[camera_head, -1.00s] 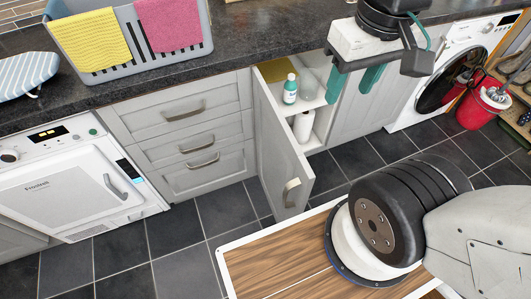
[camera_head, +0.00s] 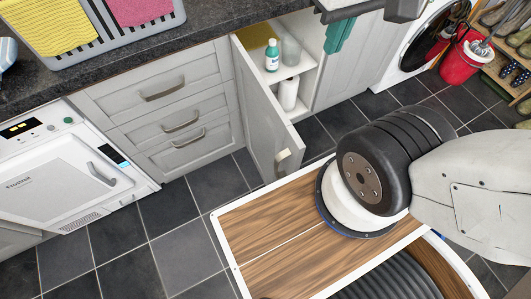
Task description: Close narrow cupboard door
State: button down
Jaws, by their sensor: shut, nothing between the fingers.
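The narrow cupboard door (camera_head: 258,112) is grey and stands open, swung out into the room from its left side. Its pale handle (camera_head: 283,156) is near the free edge. The open cupboard (camera_head: 305,73) shows white shelves inside. My gripper (camera_head: 336,44) is at the top of the view, right of the door and in front of the neighbouring cupboard front. Its teal fingers are together and empty, apart from the door. The upper part of my gripper is cut off by the top edge.
A teal bottle (camera_head: 272,56), a clear jar (camera_head: 291,52), a yellow cloth (camera_head: 258,36) and a white roll (camera_head: 288,94) are inside the cupboard. Drawers (camera_head: 164,100) are left of it. A washing machine (camera_head: 418,40) and red bucket (camera_head: 458,64) are at right. Tiled floor is clear at left.

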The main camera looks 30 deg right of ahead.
aim_at(277, 150)
jog(key=z, duration=0.45)
jog(key=k, duration=0.8)
jog(key=u, duration=1.05)
